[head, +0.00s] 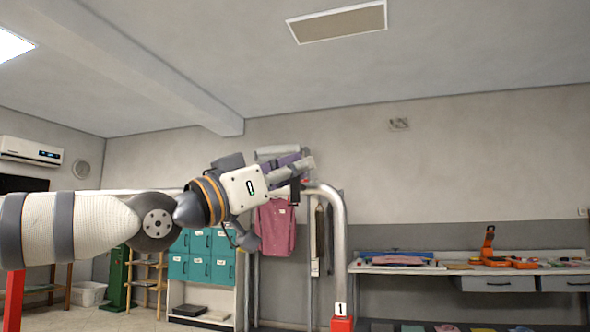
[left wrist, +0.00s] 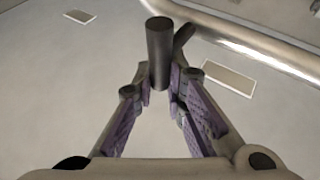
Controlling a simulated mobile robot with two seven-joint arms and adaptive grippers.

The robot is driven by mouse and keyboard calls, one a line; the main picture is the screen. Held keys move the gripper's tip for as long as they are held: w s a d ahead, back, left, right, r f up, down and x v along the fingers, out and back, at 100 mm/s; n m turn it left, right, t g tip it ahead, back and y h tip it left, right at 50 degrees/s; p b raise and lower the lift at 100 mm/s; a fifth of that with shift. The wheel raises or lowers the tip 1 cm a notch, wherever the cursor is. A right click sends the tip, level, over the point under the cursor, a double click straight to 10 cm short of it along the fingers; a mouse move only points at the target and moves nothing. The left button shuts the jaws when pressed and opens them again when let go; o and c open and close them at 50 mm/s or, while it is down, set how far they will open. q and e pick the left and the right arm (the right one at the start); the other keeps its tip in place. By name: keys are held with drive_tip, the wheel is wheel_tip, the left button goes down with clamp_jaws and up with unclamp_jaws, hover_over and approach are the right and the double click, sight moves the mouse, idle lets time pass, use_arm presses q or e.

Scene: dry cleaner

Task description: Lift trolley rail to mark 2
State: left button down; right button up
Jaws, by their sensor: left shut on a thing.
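The trolley rail (head: 338,215) is a silver tube that runs level behind my left arm and bends down at the right. Its right leg enters a red socket (head: 342,324) with a white label reading 1 (head: 341,309). My left gripper (head: 298,172) is at the rail's upper right part, near the bend. In the left wrist view its purple-padded fingers are shut on a dark grey cylinder (left wrist: 160,55), with the silver rail (left wrist: 255,42) passing beyond it. How the cylinder joins the rail is hidden. No mark 2 shows. My right gripper is not in view.
A red post (head: 13,300) stands at the lower left. A pink garment (head: 275,227) hangs behind the gripper. Teal lockers (head: 203,256) are behind my arm. A workbench (head: 450,268) with tools and cloth is at the right. The space above the arm is clear.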

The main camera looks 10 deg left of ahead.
use_arm(q)
wheel_tip(320, 180, up, 12)
idle(0.3)
drive_tip(key=c, duration=1.6)
unclamp_jaws()
drive_tip(key=v, duration=1.2)
